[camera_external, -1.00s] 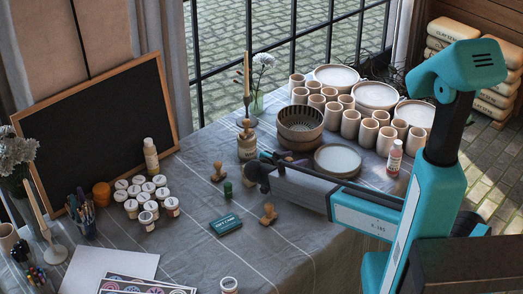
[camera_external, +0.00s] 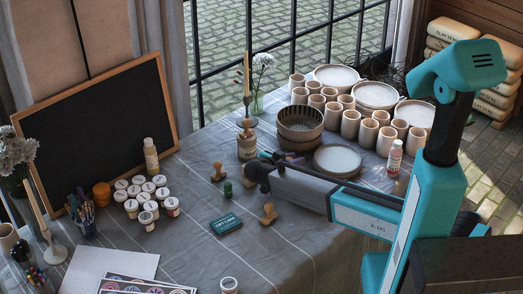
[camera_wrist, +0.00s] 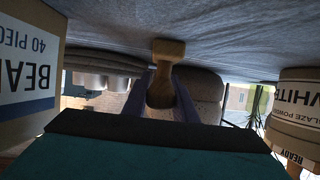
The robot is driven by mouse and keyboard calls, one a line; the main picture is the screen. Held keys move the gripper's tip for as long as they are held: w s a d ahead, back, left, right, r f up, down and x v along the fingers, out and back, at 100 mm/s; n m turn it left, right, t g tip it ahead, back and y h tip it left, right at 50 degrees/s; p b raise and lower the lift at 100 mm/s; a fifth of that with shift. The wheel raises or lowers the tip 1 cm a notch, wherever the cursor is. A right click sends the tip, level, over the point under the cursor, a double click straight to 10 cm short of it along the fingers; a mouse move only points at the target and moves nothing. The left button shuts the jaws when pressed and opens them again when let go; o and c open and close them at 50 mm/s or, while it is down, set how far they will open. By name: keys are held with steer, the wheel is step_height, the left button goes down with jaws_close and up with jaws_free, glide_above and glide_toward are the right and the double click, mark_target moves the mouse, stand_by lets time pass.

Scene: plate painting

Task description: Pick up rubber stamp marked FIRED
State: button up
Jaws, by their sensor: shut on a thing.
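My gripper (camera_wrist: 161,95) is shut on a wooden stamp (camera_wrist: 166,58) in the wrist view; the stamp's handle sits between the two dark blue fingers. Its marking cannot be read. In the outside view my gripper is at the table's middle, beside the jar, and the held stamp cannot be made out there. Other wooden stamps show in the outside view: one (camera_external: 217,171) left of my gripper, one (camera_external: 268,213) in front of it, and one (camera_external: 246,127) on top of the jar (camera_external: 247,150).
In the wrist view, a bead box (camera_wrist: 28,75) and a white-labelled container (camera_wrist: 297,100) flank my gripper.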

steer(key=shift+r, duration=0.1)
step_height(320, 180, up, 10)
steer(key=b, duration=0.2)
stand_by(0.6)
steer(key=shift+d, duration=0.1)
stand_by(0.5)
